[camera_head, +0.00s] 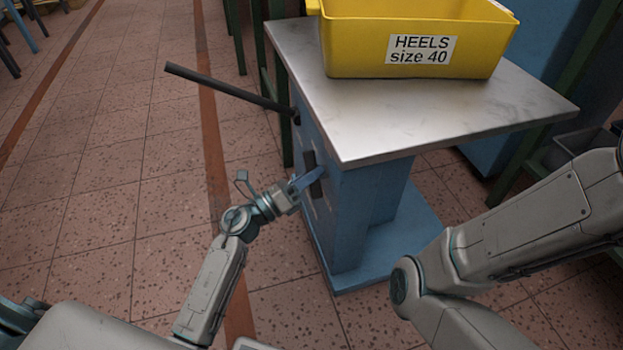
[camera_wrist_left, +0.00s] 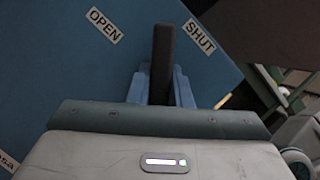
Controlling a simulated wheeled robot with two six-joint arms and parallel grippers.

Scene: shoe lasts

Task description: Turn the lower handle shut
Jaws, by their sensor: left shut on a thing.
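The lower handle (camera_head: 310,160) is a short dark bar on the side of the blue stand under the metal top. My left gripper (camera_head: 308,180) is at that side, shut on the handle. In the left wrist view the dark handle (camera_wrist_left: 163,48) stands between the two blue fingers (camera_wrist_left: 161,85). Its free end points up the picture, between the OPEN label (camera_wrist_left: 105,25) and the SHUT label (camera_wrist_left: 199,36). The handle's pivot is hidden. My right arm shows at the right of the head view, but its gripper does not.
A long dark upper bar (camera_head: 225,87) sticks out to the left above the lower handle. A yellow bin (camera_head: 420,40) labelled HEELS size 40 stands on the metal top (camera_head: 440,115). The tiled floor (camera_head: 110,190) left of the stand is clear.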

